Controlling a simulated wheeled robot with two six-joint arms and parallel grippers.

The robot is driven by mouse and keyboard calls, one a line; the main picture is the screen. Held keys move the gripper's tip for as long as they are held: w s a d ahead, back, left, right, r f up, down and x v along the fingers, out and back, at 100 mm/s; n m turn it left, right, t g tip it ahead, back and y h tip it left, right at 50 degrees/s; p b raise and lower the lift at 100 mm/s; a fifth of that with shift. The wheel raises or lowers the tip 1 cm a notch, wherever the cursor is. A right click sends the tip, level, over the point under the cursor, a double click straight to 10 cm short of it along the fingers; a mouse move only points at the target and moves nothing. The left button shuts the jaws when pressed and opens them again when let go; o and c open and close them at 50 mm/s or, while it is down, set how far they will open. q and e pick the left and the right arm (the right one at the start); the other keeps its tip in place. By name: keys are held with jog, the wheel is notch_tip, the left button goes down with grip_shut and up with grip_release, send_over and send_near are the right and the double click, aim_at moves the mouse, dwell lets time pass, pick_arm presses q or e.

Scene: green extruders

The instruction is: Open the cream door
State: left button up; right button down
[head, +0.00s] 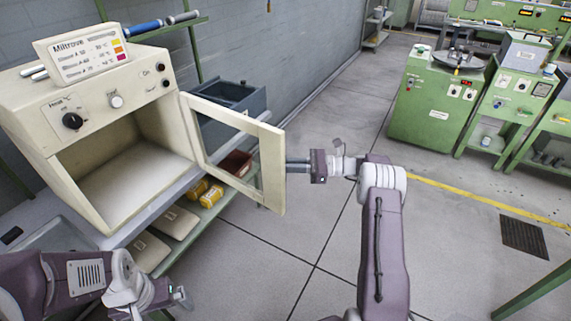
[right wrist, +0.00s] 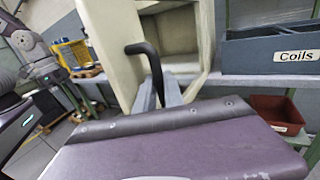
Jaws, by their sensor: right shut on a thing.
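The cream door (head: 272,165) is a frame with a window opening, hinged on the cream oven cabinet (head: 40,118). It stands swung well out to the right, and the empty cavity (head: 130,180) shows. My right gripper (head: 290,166) is at the door's free edge. In the right wrist view its grey fingers (right wrist: 163,95) are shut on the black bent handle (right wrist: 150,62); the door's frame hides the handle in the head view. My left gripper (head: 182,297) hangs at the lower left, clear of the door; its jaws are too small to read.
A sign (head: 82,55) stands on the cabinet. Below the door, a green-framed shelf holds yellow items (head: 205,192) and a red-brown bin (head: 236,163). Blue-grey bins (head: 232,97) stand behind the door. The floor to the right is open, with green machines (head: 432,105) farther off.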

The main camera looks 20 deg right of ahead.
pick_arm(q)
jog(key=shift+w+d, duration=0.25)
jog(key=shift+d, duration=0.1)
pick_arm(e)
jog(key=shift+w+d, duration=0.3)
jog(key=c, duration=1.5)
grip_release()
jog(key=shift+a, duration=0.15)
pick_arm(q)
jog(key=shift+a, duration=0.1)
pick_arm(e)
jog(key=shift+o, duration=0.2)
pick_arm(q)
jog(key=shift+f+b, duration=0.35)
jog(key=shift+b, duration=0.05)
pick_arm(e)
jog(key=v, duration=0.9)
